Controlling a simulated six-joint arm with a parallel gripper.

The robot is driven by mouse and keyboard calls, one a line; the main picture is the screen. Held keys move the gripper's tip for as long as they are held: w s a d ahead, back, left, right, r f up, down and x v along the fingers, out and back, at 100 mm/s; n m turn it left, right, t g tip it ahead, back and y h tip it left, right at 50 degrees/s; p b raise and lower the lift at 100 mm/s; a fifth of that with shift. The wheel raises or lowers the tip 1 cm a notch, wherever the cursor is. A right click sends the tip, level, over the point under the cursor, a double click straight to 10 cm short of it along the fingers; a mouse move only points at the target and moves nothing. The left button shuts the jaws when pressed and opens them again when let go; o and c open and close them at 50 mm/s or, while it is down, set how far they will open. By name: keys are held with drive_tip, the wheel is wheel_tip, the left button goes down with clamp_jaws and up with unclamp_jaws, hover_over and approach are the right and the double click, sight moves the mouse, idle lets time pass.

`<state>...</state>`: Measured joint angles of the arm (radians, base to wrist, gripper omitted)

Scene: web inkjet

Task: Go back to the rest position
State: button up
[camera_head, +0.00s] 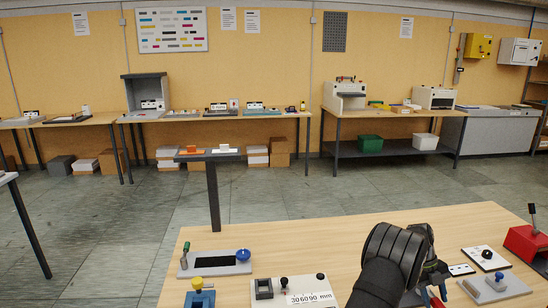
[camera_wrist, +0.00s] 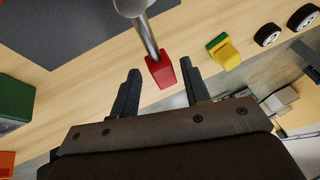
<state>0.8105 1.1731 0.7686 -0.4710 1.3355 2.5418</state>
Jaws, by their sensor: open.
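My gripper (camera_wrist: 160,70) is open in the wrist view, with its two dark fingers apart. A red block-like handle (camera_wrist: 161,72) on a metal rod shows between the fingertips; I cannot tell whether it lies between them or beyond them. No finger visibly touches it. In the head view my black arm reaches over the right part of the near wooden table (camera_head: 330,235), and it hides most of the gripper.
On the near table stand a grey plate with a blue knob (camera_head: 243,255), a counter block (camera_head: 290,289), a small lever plate (camera_head: 496,284) and a red device (camera_head: 528,242). A green box (camera_wrist: 14,100) shows in the wrist view. The table's middle back is clear.

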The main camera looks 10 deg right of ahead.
drive_tip(key=shift+f, duration=0.15)
drive_tip(key=v, duration=1.8)
drive_tip(key=x, duration=1.7)
drive_tip(key=shift+s+d+f, duration=0.1)
drive_tip(key=shift+s+f, duration=0.05)
drive_tip(key=shift+f, duration=0.05)
drive_tip(key=shift+s+d+f, duration=0.15)
drive_tip(key=shift+f, duration=0.1)
drive_tip(key=shift+d+n+h, duration=0.3)
drive_tip(key=shift+d+n, duration=0.1)
drive_tip(key=shift+n, duration=0.4)
drive_tip(key=shift+o, duration=0.5)
